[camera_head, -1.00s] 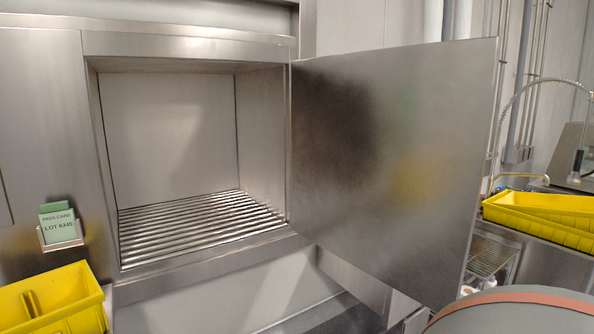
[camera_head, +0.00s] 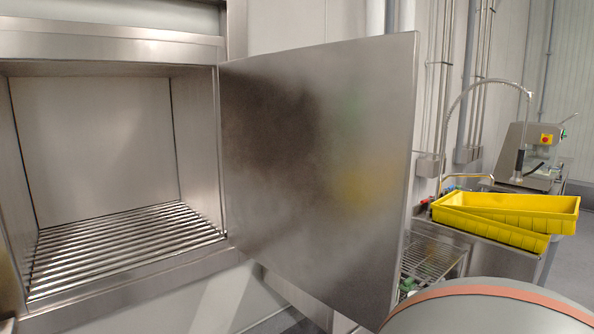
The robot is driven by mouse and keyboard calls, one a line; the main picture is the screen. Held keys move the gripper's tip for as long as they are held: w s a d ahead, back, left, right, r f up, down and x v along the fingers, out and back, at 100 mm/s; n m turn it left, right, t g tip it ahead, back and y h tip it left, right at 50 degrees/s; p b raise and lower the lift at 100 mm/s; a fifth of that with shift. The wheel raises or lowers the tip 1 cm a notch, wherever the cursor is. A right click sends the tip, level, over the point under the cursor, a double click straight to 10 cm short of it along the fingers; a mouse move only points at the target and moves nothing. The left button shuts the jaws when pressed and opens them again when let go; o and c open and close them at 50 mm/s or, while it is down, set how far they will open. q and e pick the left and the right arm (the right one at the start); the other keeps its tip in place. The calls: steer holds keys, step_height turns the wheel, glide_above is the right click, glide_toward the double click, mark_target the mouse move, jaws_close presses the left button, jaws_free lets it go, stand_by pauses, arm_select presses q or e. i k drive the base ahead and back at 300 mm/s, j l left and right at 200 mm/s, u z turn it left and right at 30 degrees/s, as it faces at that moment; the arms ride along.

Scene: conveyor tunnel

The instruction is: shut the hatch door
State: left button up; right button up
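The hatch door (camera_head: 318,170) is a flat brushed-steel panel. It stands wide open, hinged at the right side of the hatch opening and swung out toward the right. The hatch opening (camera_head: 105,140) is a steel-lined box with a floor of metal rollers (camera_head: 125,245); nothing lies on the rollers. Neither gripper shows in the head view. A rounded grey part of my own body with an orange-red band shows at the bottom right, in front of the door's lower right corner.
Yellow bins (camera_head: 510,213) sit stacked on a steel counter to the right of the door. A tall spray tap (camera_head: 527,110) and a machine with a red button (camera_head: 545,140) stand behind them. A wire shelf (camera_head: 430,258) is below the counter. Floor shows at the far right.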

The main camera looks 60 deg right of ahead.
mark_target(317, 140)
steer(key=k+l, duration=0.1)
steer(key=l, duration=0.4)
steer(key=k+l, duration=0.1)
steer(key=l, duration=0.4)
steer(key=k+l, duration=0.1)
steer(key=l, duration=0.4)
steer(key=k+l, duration=0.1)
steer(key=l, duration=0.4)
steer(key=k+l, duration=0.1)
steer(key=l, duration=0.45)
steer(key=k+l, duration=0.1)
steer(key=l, duration=0.4)
steer(key=k+l, duration=0.1)
steer(key=l, duration=0.4)
steer(key=k+l+u, duration=0.1)
steer(key=k+l, duration=0.2)
steer(key=l, duration=0.2)
